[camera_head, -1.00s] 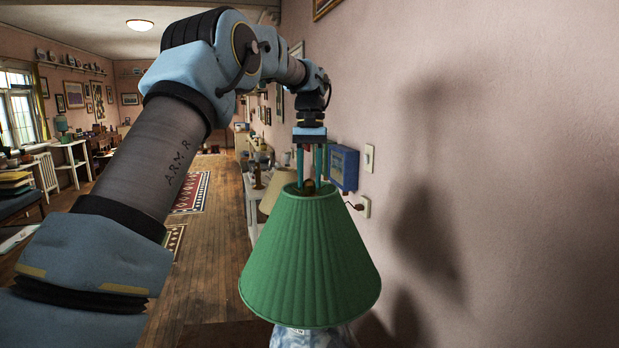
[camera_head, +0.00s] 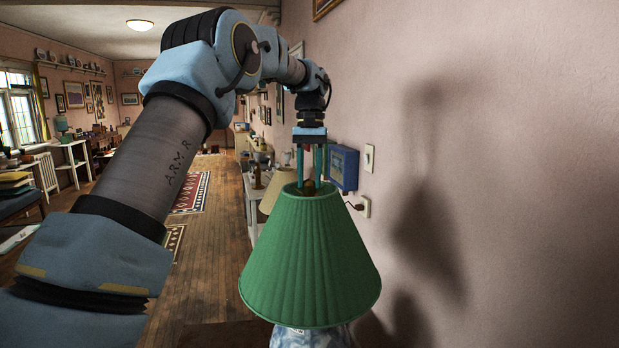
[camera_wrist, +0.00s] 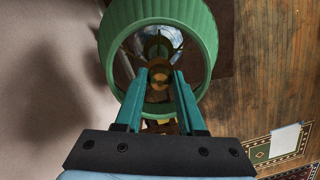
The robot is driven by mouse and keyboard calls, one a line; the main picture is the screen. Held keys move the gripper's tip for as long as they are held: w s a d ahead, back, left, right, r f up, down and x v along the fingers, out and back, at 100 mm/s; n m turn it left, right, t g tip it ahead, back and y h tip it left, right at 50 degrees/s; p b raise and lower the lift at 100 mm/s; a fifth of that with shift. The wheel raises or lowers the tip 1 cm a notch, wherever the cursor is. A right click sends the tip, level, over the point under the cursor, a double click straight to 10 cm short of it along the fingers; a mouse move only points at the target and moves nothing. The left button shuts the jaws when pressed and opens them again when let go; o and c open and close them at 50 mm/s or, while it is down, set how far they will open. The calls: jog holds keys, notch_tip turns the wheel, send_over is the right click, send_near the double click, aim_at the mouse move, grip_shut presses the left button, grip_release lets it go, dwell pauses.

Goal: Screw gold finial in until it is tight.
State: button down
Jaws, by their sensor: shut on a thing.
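The gold finial (camera_head: 309,186) sits at the top centre of a green pleated lampshade (camera_head: 310,260). The finial also shows in the wrist view (camera_wrist: 159,78), between my fingertips, over the shade's open top. My gripper (camera_head: 309,182) points straight down from above the lamp and is shut on the finial. Its two teal fingers stand on either side of it. The blue-and-white lamp base (camera_head: 300,338) shows below the shade, mostly hidden. The finial's thread and seat are hidden, so I cannot tell how far it is screwed in.
A pink wall (camera_head: 500,180) runs close on the right, with a blue box (camera_head: 344,168), a switch and an outlet. A cream lampshade (camera_head: 275,188) stands behind the green one. Wooden floor (camera_head: 215,270) and a patterned rug (camera_head: 192,192) lie open to the left.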

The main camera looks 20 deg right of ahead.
jog(key=m, duration=0.4)
jog(key=shift+y, duration=0.3)
jog(key=m+t, duration=0.1)
jog(key=m, duration=0.3)
jog(key=shift+m, duration=0.3)
jog(key=m, duration=0.4)
jog(key=shift+f+m+t, duration=0.1)
jog(key=shift+m+t, duration=0.2)
jog(key=shift+t, duration=0.1)
jog(key=m, duration=0.4)
jog(key=shift+t, duration=0.3)
jog(key=m, duration=0.6)
jog(key=shift+a+f+t, duration=0.1)
jog(key=shift+f+t, duration=0.05)
jog(key=shift+t, duration=0.15)
jog(key=m+h, duration=0.1)
jog(key=m, duration=0.5)
jog(key=shift+f, duration=0.1)
jog(key=c, duration=0.7)
grip_release()
jog(key=shift+w, duration=0.1)
jog(key=shift+o, duration=0.4)
